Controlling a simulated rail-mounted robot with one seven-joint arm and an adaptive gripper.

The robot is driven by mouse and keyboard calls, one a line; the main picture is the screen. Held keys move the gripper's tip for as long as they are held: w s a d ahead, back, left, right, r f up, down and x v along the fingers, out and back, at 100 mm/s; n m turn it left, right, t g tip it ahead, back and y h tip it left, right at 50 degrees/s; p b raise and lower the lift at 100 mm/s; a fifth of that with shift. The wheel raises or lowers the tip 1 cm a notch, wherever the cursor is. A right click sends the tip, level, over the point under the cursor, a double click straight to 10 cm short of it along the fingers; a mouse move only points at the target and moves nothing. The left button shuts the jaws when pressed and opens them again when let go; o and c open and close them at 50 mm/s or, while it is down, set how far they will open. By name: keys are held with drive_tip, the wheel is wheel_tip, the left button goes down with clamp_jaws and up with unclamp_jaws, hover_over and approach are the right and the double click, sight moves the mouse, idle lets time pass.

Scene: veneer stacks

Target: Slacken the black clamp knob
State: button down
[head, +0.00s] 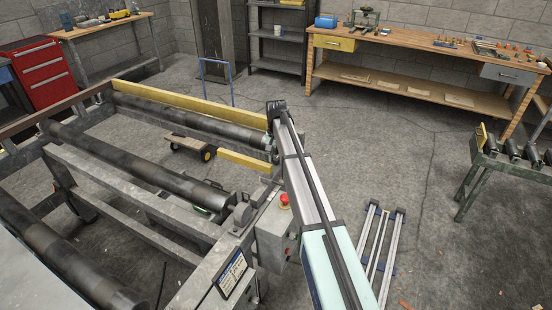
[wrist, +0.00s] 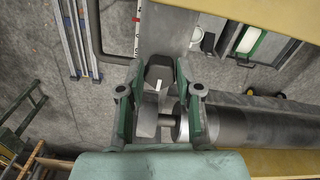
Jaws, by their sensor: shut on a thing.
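My gripper (wrist: 159,68) shows in the wrist view, its two green-faced fingers on either side of the black clamp knob (wrist: 158,74). The fingers are shut on the knob. The knob is dark, with a short white mark on its near side. Grey metal and a short shaft show below it, beside the end of a roller (wrist: 250,122). In the head view my arm reaches over the roller frame, and the knob cannot be made out there.
A grey box with a red button (head: 284,199) stands close to the left of my arm. Long dark rollers (head: 140,165) lie in the metal frame. Rails (head: 380,240) lie on the floor at right. A wooden workbench (head: 400,40) stands at the back; the floor before it is clear.

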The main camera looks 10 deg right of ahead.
drive_tip(key=n, duration=0.4)
drive_tip(key=shift+s+d+f+n, duration=0.1)
drive_tip(key=shift+n, duration=0.2)
drive_tip(key=n, duration=0.4)
drive_tip(key=shift+n+b, duration=0.3)
drive_tip(key=n, duration=0.4)
drive_tip(key=shift+d+n, duration=0.1)
drive_tip(key=shift+n, duration=2.3)
drive_tip(key=c, duration=0.8)
unclamp_jaws()
drive_tip(key=shift+o, duration=0.2)
drive_tip(key=shift+w, duration=0.2)
